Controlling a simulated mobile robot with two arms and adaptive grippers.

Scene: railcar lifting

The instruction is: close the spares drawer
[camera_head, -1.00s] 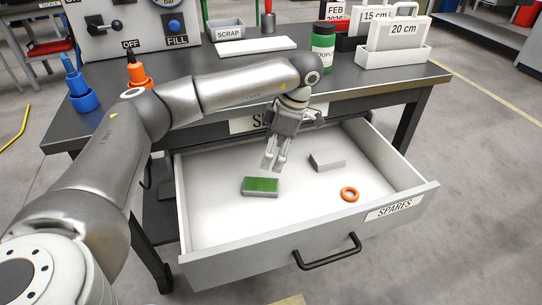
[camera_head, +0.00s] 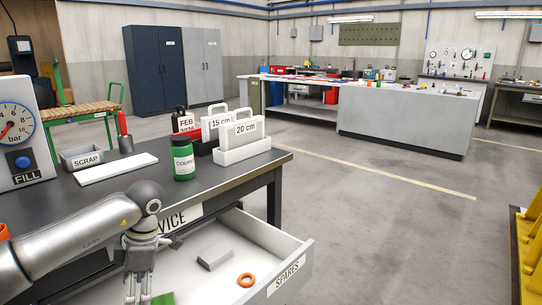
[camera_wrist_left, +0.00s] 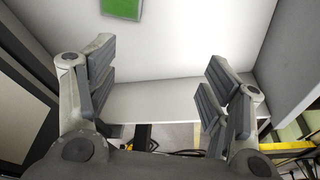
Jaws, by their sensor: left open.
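The spares drawer (camera_head: 290,275) is pulled out from under the workbench, with its front cut off by the bottom edge of the head view. Its handle is out of frame. Inside lie a grey block (camera_head: 214,258), an orange ring (camera_head: 246,280) and a green-topped block (camera_head: 163,298), partly cut off. My left gripper (camera_head: 138,290) points down at the drawer's left part, beside the green-topped block. In the left wrist view the left gripper (camera_wrist_left: 155,88) is open and empty, with the green-topped block (camera_wrist_left: 122,9) beyond the fingers. My right gripper is not in view.
Floor right of the drawer is clear. A yellow structure (camera_head: 530,245) stands at far right.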

